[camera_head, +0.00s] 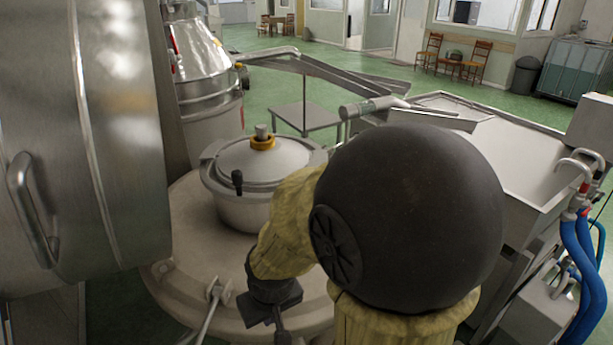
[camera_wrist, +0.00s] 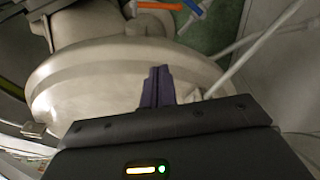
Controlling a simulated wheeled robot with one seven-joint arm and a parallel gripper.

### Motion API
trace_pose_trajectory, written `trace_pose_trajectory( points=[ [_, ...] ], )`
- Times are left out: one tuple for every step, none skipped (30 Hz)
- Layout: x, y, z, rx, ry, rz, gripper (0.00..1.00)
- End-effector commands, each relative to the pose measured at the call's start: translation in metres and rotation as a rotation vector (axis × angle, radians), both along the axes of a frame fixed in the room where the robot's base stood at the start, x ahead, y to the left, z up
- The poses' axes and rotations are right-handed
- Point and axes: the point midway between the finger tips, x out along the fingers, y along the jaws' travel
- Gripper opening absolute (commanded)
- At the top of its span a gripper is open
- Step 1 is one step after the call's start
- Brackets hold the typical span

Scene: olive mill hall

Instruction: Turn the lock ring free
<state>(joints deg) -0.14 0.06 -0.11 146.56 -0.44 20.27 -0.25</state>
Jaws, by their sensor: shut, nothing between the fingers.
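A yellow ring (camera_head: 263,142), which looks like the lock ring, sits around a short metal post on the domed lid (camera_head: 265,160) of a metal pot. The lid has a dark knob (camera_head: 237,180) near its front left. My gripper (camera_head: 281,336) is low in the head view, nearer than the pot and apart from the ring; my arm hides part of it. In the wrist view my gripper's purple fingers (camera_wrist: 158,87) are shut together and empty, in front of a pale round metal surface (camera_wrist: 85,85). I cannot make out the ring in that view.
The pot stands on a wide round metal top (camera_head: 190,235). A large steel drum (camera_head: 85,130) with a handle rises close on the left. A steel trough (camera_head: 530,180) and blue hoses (camera_head: 580,260) are on the right. A small table (camera_head: 305,117) stands behind the pot.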

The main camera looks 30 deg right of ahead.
Motion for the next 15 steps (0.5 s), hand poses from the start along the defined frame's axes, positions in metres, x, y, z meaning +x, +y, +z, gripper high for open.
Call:
trace_pose_trajectory(
  points=[
    [0.001,0.0,0.0,-0.009,0.005,0.021,0.0],
    [0.002,-0.001,0.0,-0.02,0.01,0.042,0.0],
    [0.004,-0.003,0.0,-0.039,0.019,0.078,0.0],
    [0.005,-0.006,-0.001,-0.058,0.031,0.114,0.0],
    [0.008,-0.008,-0.001,-0.08,0.042,0.157,0.0],
    [0.011,-0.012,-0.001,-0.117,0.062,0.226,0.0],
    [0.014,-0.016,-0.001,-0.15,0.078,0.283,0.0],
    [0.017,-0.02,0.0,-0.186,0.098,0.345,0.0],
    [0.022,-0.027,0.001,-0.24,0.126,0.434,0.0],
    [0.027,-0.032,0.001,-0.284,0.15,0.506,0.0],
    [0.032,-0.038,0.003,-0.331,0.173,0.577,0.0],
    [0.039,-0.045,0.006,-0.395,0.208,0.67,0.0],
    [0.045,-0.051,0.008,-0.444,0.235,0.739,0.0],
    [0.051,-0.057,0.011,-0.494,0.264,0.804,0.0],
    [0.061,-0.065,0.016,-0.564,0.302,0.891,0.0]
  ],
)
